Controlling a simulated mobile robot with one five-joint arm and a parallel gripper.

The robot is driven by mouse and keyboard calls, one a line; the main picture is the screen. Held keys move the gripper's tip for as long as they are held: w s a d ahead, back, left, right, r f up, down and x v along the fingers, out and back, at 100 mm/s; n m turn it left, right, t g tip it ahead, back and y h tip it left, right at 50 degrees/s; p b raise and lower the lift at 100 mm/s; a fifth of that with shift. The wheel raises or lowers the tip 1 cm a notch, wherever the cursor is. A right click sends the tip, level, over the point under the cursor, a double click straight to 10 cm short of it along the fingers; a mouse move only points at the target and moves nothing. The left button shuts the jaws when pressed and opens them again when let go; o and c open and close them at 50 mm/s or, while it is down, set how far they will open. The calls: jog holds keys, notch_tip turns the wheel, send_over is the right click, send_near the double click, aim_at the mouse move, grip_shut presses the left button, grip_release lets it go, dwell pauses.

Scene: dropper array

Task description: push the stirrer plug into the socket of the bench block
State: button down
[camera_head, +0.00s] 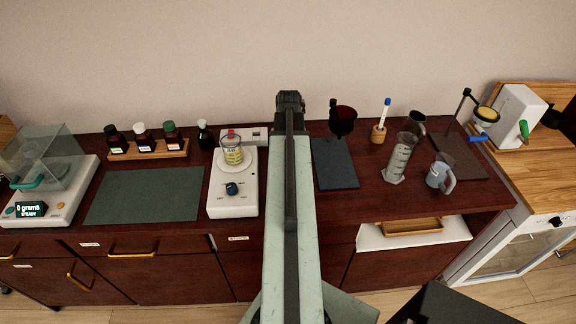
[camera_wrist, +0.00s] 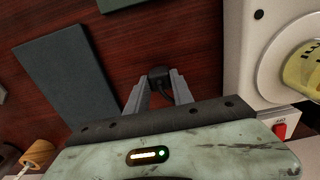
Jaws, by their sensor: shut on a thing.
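My gripper (camera_wrist: 159,82) is shut on the stirrer plug (camera_wrist: 158,72), a small black block with a dark cord curling below it between the fingers. The plug is above the dark red bench top, apart from the bench block. The white bench block (camera_head: 262,136) lies behind the stirrer in the head view. In the wrist view part of the block (camera_wrist: 289,116) shows at the right, with a red switch. Its socket is not clear there. The white stirrer (camera_head: 232,202) carries a beaker. In the head view my arm hides the plug and the fingers.
A dark slab (camera_head: 334,163) lies right of my arm; it also shows in the wrist view (camera_wrist: 65,75). A green mat (camera_head: 146,194) and a bottle rack (camera_head: 150,150) are left of the stirrer. Glassware stands farther right.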

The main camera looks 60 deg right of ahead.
notch_tip(320, 180, up, 5)
jog(key=p, duration=0.4)
jog(key=shift+f, duration=0.15)
jog(key=w+d+r+p, duration=0.2)
jog(key=w+d, duration=0.1)
jog(key=w, duration=0.6)
jog(key=w+d+r+p, duration=0.2)
jog(key=w+d, duration=0.2)
jog(key=w, duration=0.6)
jog(key=shift+w, duration=0.15)
jog(key=shift+d, duration=0.1)
notch_tip(320, 180, down, 4)
jog(key=b, duration=0.4)
jog(key=shift+f, duration=0.1)
jog(key=shift+f, duration=0.1)
